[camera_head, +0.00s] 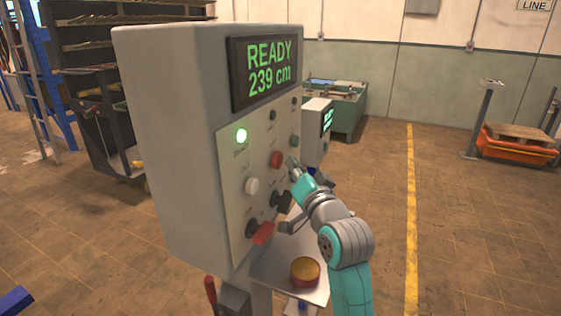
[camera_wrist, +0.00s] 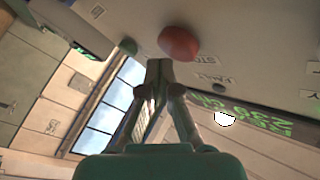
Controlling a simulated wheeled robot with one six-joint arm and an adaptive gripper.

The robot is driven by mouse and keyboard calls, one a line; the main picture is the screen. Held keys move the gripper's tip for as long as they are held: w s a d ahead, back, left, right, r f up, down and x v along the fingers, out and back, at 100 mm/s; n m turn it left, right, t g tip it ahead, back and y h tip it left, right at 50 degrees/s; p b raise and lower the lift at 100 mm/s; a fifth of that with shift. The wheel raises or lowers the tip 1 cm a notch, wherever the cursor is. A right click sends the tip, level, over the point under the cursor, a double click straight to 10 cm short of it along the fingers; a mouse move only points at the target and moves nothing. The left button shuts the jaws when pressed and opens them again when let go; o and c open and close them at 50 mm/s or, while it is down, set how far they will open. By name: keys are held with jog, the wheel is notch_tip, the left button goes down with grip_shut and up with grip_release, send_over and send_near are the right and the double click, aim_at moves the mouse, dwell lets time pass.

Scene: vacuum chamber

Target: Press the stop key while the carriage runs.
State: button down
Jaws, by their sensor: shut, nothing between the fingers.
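The control box has a grey front panel (camera_head: 232,165) with a display (camera_head: 265,72) reading "READY 239 cm" in green. A round red key (camera_head: 276,159) sits on the panel. In the wrist view the red key (camera_wrist: 180,43) has a partly readable label beside it starting "STO". My gripper (camera_head: 292,162) is shut and empty, its tips close to the panel just right of the red key. In the wrist view my gripper (camera_wrist: 159,66) points at the panel beside the key; whether it touches the panel I cannot tell. I cannot make out a carriage.
A shelf below holds a yellow-topped round thing (camera_head: 305,271). A green bench (camera_head: 348,110) stands behind.

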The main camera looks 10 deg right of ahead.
jog(key=shift+s+d, duration=0.15)
jog(key=shift+d, duration=0.05)
jog(key=shift+s+d, duration=0.75)
jog(key=shift+d, duration=0.25)
jog(key=shift+s+d, duration=0.7)
jog(key=shift+d, duration=0.25)
jog(key=s+f+n+g+h, duration=0.1)
jog(key=s+f, duration=1)
jog(key=f, duration=0.3)
jog(key=s+f+g+h, duration=0.1)
jog(key=s+f+h, duration=0.1)
jog(key=s+f, duration=1)
jog(key=s+f+n+g, duration=0.1)
jog(key=s+f+n, duration=0.1)
jog(key=s, duration=1.2)
jog(key=s+a+f+n+g, duration=0.1)
jog(key=s+f+n, duration=0.1)
jog(key=s, duration=1.3)
jog(key=shift+a+f+n+g, duration=0.15)
jog(key=shift+f+n+g, duration=0.15)
jog(key=shift+f, duration=0.6)
jog(key=shift+w, duration=0.1)
